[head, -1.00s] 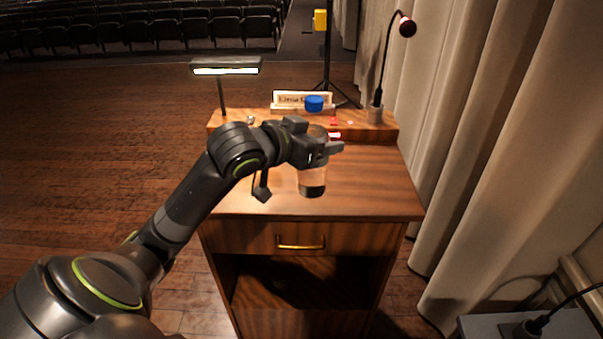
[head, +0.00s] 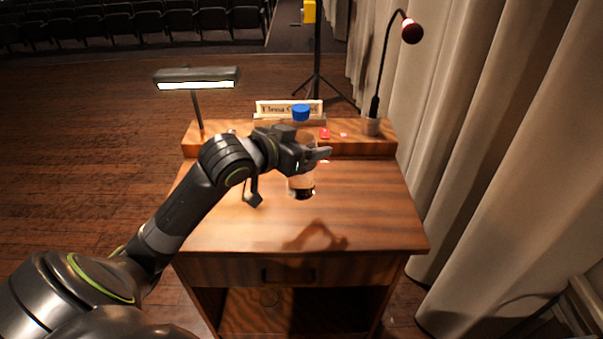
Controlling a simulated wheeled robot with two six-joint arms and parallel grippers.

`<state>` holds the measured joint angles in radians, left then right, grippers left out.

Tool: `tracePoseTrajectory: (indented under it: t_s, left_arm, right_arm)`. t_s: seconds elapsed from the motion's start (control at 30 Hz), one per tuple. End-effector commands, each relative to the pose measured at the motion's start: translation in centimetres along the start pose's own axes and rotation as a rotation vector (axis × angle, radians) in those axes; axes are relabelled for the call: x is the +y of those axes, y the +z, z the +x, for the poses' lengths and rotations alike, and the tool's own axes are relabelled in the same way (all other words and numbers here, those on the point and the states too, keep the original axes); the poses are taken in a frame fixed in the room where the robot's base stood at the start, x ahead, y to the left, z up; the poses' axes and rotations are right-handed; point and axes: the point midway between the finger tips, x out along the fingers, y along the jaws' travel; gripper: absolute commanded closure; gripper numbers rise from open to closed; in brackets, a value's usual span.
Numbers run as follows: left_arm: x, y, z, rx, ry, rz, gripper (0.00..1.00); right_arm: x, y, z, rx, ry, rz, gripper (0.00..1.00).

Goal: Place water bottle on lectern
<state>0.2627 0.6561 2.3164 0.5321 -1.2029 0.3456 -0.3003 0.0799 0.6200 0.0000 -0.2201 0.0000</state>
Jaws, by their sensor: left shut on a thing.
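The water bottle (head: 301,186) has a blue cap and a clear body with a dark bottom. It is upright in the head view, over the wooden top of the lectern (head: 350,215). My left gripper (head: 318,158) is shut around the bottle's middle and hides part of it. A shadow of the gripper falls on the lectern top nearer the front edge. I cannot tell for certain whether the bottle's base touches the wood. My right gripper is not in view.
A lamp (head: 197,78) stands at the lectern's back left. A name plate (head: 288,107), a small red item (head: 324,133) and a gooseneck microphone (head: 378,80) are along the raised back ledge. The front of the top is clear. A curtain (head: 480,150) hangs at right.

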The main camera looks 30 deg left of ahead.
Motion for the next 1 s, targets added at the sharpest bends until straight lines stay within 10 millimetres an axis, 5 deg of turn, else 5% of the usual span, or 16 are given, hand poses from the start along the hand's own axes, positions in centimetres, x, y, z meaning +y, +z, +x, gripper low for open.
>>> tracePoseTrajectory:
  t_s: [0.5, 0.87, 0.9, 1.0]
  left_arm:
    - [0.0, 5.5, 2.0, 0.002, -0.001, 0.000, 0.84]
    - [0.0, 5.9, 2.1, 0.004, -0.001, 0.002, 0.84]
    - [0.0, 6.1, 2.2, 0.000, -0.002, 0.001, 0.42]
    - [0.0, 6.0, 2.2, 0.000, -0.002, 0.001, 0.29]
  right_arm:
    - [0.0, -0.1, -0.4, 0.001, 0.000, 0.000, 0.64]
    - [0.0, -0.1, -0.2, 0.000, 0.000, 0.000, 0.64]
    - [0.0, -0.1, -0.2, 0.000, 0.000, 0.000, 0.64]
    - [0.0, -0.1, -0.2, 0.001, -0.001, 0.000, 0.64]
